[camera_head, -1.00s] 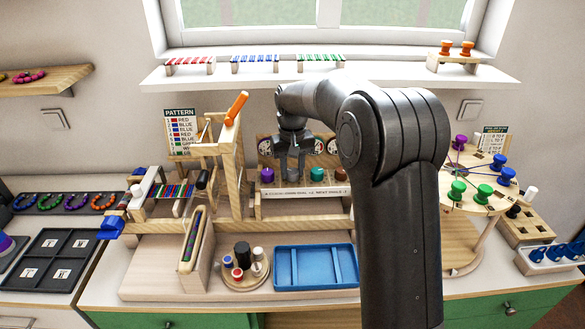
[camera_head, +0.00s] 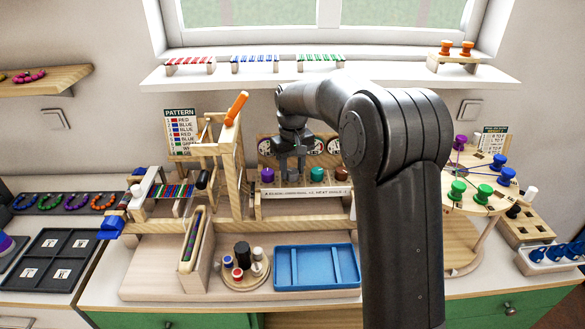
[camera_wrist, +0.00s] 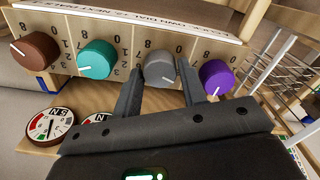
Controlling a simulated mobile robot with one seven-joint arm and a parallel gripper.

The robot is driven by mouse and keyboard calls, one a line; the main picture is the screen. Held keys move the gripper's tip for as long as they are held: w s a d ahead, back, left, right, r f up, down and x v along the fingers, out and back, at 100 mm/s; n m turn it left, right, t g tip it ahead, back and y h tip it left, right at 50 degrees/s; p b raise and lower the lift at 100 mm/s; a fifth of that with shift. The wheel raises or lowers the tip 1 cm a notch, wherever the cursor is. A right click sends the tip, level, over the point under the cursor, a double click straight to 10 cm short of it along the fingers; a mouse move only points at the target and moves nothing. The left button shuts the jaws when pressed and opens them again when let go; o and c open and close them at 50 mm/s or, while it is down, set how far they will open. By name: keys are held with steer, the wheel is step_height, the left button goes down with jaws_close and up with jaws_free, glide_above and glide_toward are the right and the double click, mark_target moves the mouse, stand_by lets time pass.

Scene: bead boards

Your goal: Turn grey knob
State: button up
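The grey knob (camera_wrist: 160,69) is on the wooden dial panel (camera_wrist: 120,55) in the wrist view, between the teal knob (camera_wrist: 97,60) and the purple knob (camera_wrist: 215,77). Its white pointer line faces down and right in that view. My gripper (camera_wrist: 159,75) is open, with one finger on each side of the grey knob. Small gaps seem to show between fingers and knob; contact is hard to tell. In the head view my gripper (camera_head: 290,172) is at the panel and hides the grey knob.
The brown knob (camera_wrist: 35,50) is at the panel's far end. Round gauges (camera_wrist: 48,126) stand behind the knobs. The purple knob is close beside my right finger in the wrist view. A wooden frame with an orange handle (camera_head: 236,108) stands left of my gripper in the head view.

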mark_target(293, 171)
steer(key=o, duration=0.3)
step_height(293, 171, up, 11)
steer(key=shift+f, duration=0.1)
stand_by(0.5)
